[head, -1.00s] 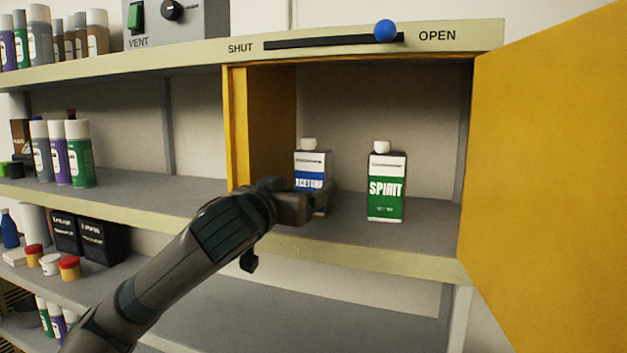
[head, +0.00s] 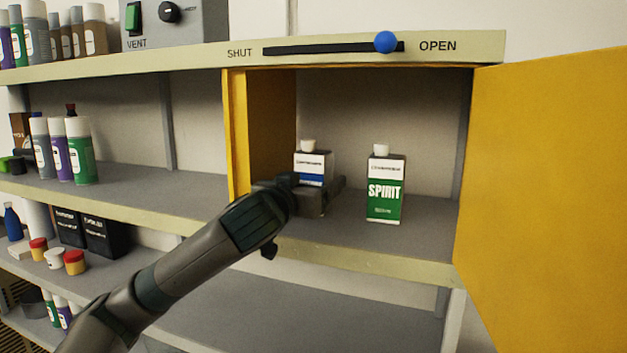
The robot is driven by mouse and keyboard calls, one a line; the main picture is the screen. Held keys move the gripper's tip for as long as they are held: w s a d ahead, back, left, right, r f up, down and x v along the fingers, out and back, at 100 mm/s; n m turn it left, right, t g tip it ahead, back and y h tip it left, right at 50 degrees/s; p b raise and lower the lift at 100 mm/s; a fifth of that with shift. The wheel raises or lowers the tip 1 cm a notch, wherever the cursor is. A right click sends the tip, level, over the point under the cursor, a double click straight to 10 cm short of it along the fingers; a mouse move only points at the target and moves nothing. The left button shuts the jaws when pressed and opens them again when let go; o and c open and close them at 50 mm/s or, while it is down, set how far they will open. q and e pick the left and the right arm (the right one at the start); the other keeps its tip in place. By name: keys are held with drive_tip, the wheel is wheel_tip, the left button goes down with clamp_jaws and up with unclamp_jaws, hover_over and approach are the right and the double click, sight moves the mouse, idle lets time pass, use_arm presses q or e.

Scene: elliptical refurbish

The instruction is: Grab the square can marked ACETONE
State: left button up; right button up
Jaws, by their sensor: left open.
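A square can with a white cap and a white and blue label (head: 314,162) stands upright in the open cabinet, at the left. Its lettering is mostly hidden now by my left gripper (head: 322,192). My left gripper is open, at the lower part of this can and in front of it; I cannot tell whether the fingers touch it. A second square can, marked SPIRIT (head: 385,189), with a green label, stands upright to the right, apart from the gripper. My right gripper does not show.
The yellow cabinet door (head: 545,170) stands open on the right. A yellow panel (head: 270,130) bounds the cabinet's left side. A blue slider knob (head: 386,42) sits by OPEN above. Spray cans (head: 80,150) and jars (head: 75,262) fill the left shelves.

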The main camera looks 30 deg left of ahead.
sight(314, 148)
use_arm(q)
drive_tip(key=shift+r, duration=0.1)
drive_tip(key=c, duration=1.5)
drive_tip(key=shift+c, duration=0.2)
drive_tip(key=shift+s+d+r+b, duration=0.15)
drive_tip(key=shift+r+b, duration=0.1)
drive_tip(key=shift+b, duration=0.55)
wheel_tip(314, 148, up, 6)
drive_tip(key=b, duration=0.2)
drive_tip(key=shift+r+b, duration=0.25)
drive_tip(key=shift+b, duration=0.15)
drive_tip(key=s+d+b, duration=0.3)
drive_tip(key=s+d, duration=0.2)
drive_tip(key=d, duration=0.3)
drive_tip(key=s+d+b, duration=0.4)
drive_tip(key=s+d, duration=0.1)
drive_tip(key=d, duration=0.3)
drive_tip(key=shift+d, duration=0.3)
